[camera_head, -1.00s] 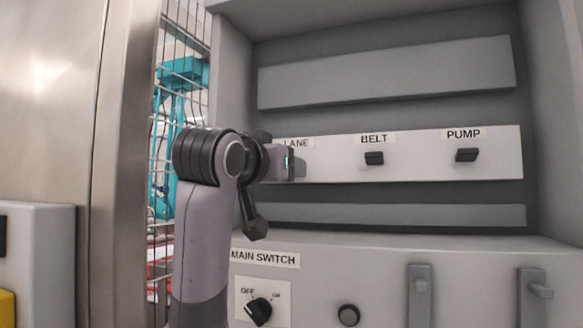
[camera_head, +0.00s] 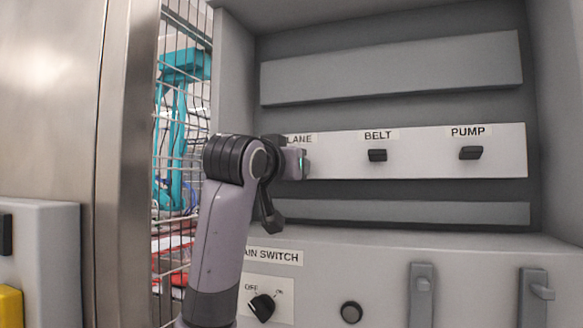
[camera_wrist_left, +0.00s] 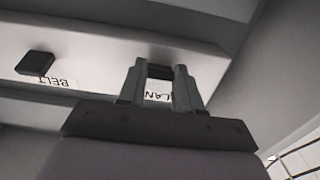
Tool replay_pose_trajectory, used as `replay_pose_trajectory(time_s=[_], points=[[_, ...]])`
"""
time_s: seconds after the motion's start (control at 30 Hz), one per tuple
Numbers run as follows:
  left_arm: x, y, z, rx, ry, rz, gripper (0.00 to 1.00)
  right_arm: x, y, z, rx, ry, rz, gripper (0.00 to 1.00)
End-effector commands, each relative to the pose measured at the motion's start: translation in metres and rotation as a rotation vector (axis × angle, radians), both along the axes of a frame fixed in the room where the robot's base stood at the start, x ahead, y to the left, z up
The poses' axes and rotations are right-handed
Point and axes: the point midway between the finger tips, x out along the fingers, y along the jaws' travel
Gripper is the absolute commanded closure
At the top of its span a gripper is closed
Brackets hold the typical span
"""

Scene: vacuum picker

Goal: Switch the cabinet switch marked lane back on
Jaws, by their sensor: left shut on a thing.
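The LANE label (camera_head: 300,139) sits at the left end of the white switch strip (camera_head: 420,165) in the cabinet, partly covered by my left gripper (camera_head: 302,164). The gripper hides the lane switch in the head view. In the left wrist view, upside down, my left gripper (camera_wrist_left: 160,88) has its two fingers on either side of the dark lane switch (camera_wrist_left: 160,71), shut on it. The LANE label (camera_wrist_left: 158,95) shows between the fingers. The switch's position, up or down, cannot be made out. My right gripper is in neither view.
The belt switch (camera_head: 377,155) and pump switch (camera_head: 471,152) stick out farther right on the strip. Below are the main switch knob (camera_head: 262,307), a round button (camera_head: 351,312) and two levers. A wire mesh (camera_head: 180,130) and metal post (camera_head: 125,160) stand left.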

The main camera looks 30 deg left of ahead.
Motion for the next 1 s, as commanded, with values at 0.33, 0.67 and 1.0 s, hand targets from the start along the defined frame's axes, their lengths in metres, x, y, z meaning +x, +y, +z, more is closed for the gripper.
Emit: replay_pose_trajectory(time_s=[0.33,0.67,1.0], points=[[-0.002,0.0,0.009,-0.03,0.119,-0.001,0.96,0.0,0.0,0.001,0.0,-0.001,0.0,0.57],[-0.001,-0.001,0.021,-0.085,0.347,-0.001,0.96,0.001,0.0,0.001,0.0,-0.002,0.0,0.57],[0.001,0.0,0.029,-0.122,0.512,-0.001,0.96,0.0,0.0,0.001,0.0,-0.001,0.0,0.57]])
